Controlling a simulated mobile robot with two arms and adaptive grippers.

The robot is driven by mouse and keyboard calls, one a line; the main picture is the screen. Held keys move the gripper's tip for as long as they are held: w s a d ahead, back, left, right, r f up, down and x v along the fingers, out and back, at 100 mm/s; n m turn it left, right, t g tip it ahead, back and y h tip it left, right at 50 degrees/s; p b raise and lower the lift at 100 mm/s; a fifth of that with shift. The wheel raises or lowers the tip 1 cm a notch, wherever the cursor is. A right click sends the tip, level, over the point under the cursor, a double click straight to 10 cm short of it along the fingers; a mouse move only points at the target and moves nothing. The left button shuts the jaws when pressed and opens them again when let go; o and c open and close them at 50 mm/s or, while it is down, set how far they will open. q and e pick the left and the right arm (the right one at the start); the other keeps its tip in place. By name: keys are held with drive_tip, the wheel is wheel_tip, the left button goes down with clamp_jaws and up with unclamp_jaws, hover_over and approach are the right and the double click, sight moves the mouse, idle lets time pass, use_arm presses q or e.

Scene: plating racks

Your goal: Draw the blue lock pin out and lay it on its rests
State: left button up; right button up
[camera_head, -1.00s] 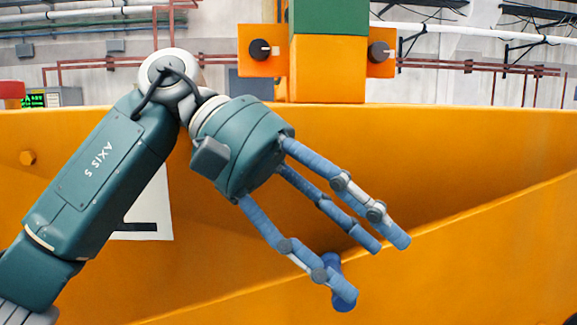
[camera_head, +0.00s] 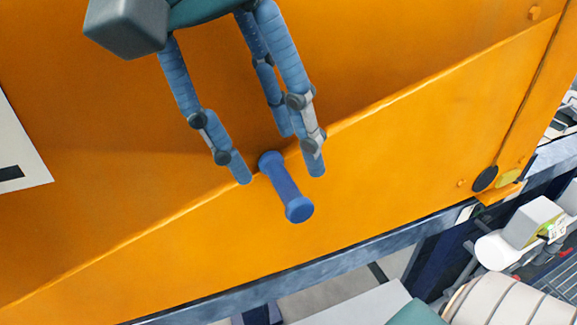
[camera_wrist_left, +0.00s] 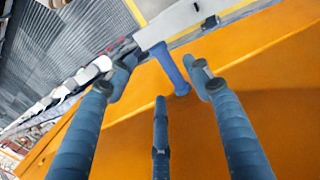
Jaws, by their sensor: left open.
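The blue lock pin (camera_head: 284,188) sticks out from the orange panel (camera_head: 390,165), with a rounded knob at its outer end. My left gripper (camera_head: 280,170) is open, its blue jointed fingers spread around the pin's inner part near the panel; I cannot tell whether any finger touches it. In the left wrist view the pin (camera_wrist_left: 169,66) shows beyond the fingers of the left gripper (camera_wrist_left: 160,84), between the two outer ones. The pin's rests cannot be made out. My right gripper does not show.
A blue-grey rail (camera_head: 340,262) runs under the orange panel's lower edge. A white sheet with a black mark (camera_head: 20,150) is on the panel at left. A black disc (camera_head: 485,179) and a white box-like part (camera_head: 535,220) are at right.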

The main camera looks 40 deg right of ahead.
sight(295, 190)
use_arm(q)
drive_tip(key=p+x, duration=0.1)
drive_tip(key=x, duration=0.4)
drive_tip(key=shift+w+d+f, duration=0.15)
drive_tip(key=shift+f, duration=0.15)
drive_tip(key=shift+d+f, duration=0.15)
drive_tip(key=shift+f, duration=0.45)
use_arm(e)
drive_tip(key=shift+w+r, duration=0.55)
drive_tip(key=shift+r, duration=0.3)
